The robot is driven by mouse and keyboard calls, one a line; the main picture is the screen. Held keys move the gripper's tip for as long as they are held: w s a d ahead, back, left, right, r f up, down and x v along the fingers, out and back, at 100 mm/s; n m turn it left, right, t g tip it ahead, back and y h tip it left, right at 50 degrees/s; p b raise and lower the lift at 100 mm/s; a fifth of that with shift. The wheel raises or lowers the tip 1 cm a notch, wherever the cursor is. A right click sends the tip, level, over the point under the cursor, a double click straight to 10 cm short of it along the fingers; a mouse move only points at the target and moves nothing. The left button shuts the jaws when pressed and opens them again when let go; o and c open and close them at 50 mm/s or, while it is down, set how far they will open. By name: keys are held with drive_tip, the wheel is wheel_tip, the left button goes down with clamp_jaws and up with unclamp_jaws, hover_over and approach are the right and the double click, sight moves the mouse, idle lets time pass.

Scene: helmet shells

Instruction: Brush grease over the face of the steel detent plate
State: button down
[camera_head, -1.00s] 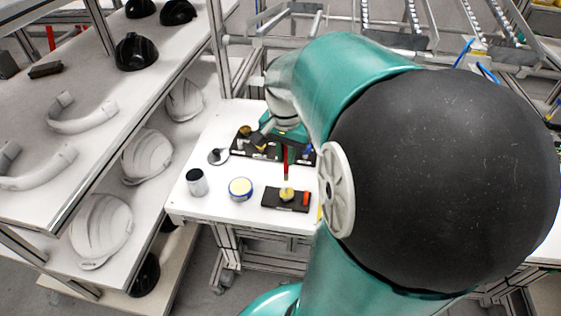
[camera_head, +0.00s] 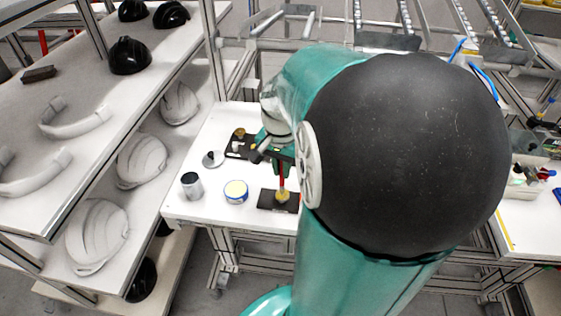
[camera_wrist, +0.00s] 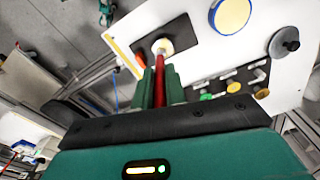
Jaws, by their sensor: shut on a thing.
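My gripper (camera_head: 281,158) is shut on the red handle of a brush (camera_head: 282,177). In the wrist view the handle (camera_wrist: 159,80) runs between the green fingers (camera_wrist: 160,88). The brush points down, and its pale bristle end (camera_wrist: 163,46) is at a small black board (camera_head: 268,203). The board also shows in the wrist view (camera_wrist: 178,30). The steel detent plate cannot be told apart under the bristles; contact is unclear. An open tin of pale yellow grease with a blue rim (camera_head: 236,191) stands left of the board. It also shows in the wrist view (camera_wrist: 230,15).
A dark-topped metal can (camera_head: 191,186) and a round knobbed lid (camera_head: 212,158) stand at the left of the white table (camera_head: 215,211). A black tray with small parts (camera_head: 237,147) lies behind. A shelf rack with helmet shells (camera_head: 141,160) stands left.

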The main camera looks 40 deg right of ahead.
sight(283, 185)
drive_tip(key=shift+f, duration=1.6)
idle(0.6)
drive_tip(key=shift+d, duration=0.1)
drive_tip(key=shift+s+d+r, duration=0.1)
drive_tip(key=shift+s+d, duration=0.1)
drive_tip(key=shift+d, duration=0.15)
drive_tip(key=shift+d, duration=0.2)
drive_tip(key=shift+d, duration=0.1)
drive_tip(key=shift+w+d, duration=0.1)
drive_tip(key=shift+d, duration=0.1)
drive_tip(key=shift+w+d, duration=0.1)
